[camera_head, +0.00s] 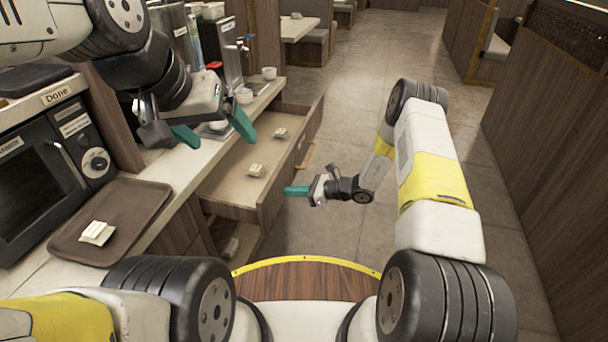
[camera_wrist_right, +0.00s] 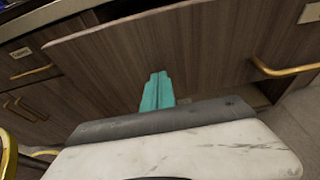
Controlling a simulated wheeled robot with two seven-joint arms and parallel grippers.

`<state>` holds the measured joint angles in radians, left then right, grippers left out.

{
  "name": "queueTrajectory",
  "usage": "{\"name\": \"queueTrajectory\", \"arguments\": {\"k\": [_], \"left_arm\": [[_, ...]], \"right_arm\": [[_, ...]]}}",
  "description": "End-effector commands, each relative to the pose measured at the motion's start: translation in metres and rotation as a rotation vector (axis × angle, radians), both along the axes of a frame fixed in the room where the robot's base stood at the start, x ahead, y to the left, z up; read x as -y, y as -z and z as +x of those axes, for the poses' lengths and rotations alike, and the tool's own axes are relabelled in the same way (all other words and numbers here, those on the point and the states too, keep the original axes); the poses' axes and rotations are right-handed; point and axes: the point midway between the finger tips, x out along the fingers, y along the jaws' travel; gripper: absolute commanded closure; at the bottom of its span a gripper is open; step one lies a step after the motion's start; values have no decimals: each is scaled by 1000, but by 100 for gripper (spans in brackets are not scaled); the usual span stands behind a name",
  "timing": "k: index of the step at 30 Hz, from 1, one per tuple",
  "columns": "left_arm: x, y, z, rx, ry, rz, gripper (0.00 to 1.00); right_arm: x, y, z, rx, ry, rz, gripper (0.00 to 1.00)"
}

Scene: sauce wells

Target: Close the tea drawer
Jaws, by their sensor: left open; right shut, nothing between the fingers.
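The tea drawer (camera_head: 229,188) stands pulled out from under the counter in the head view, with small pale packets (camera_head: 255,170) lying in it. Its brown front panel also fills much of the right wrist view (camera_wrist_right: 210,55), with the brass handle (camera_wrist_right: 285,70) to the right of the fingers. My right gripper (camera_head: 297,190) is shut and empty, outside the drawer by its front. Its teal fingers (camera_wrist_right: 157,90) point at the panel; I cannot tell whether they touch it. My left gripper (camera_head: 214,130) is open and empty, above the counter edge beside the drawer.
A brown tray (camera_head: 133,207) with a white packet lies on the counter by a microwave (camera_head: 42,170). Cups (camera_head: 244,96) and a dispenser (camera_head: 222,50) stand farther back. A lower open compartment (camera_head: 231,243) shows below the drawer. The tiled floor (camera_head: 345,110) to the right is clear.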

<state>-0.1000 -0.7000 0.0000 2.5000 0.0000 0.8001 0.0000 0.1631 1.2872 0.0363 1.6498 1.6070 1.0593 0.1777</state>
Motion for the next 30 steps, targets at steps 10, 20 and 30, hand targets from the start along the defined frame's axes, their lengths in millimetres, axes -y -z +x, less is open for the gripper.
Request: {"name": "queueTrajectory", "arguments": {"k": [10, 20, 30], "left_arm": [[0, 0, 0, 0, 0, 0, 15], [0, 0, 0, 0, 0, 0, 15], [0, 0, 0, 0, 0, 0, 15]], "right_arm": [[-7, 0, 2, 0, 1, 0, 100], [-16, -1, 5, 1, 0, 2, 100], [-81, -1, 23, 1, -1, 4, 100]]}}
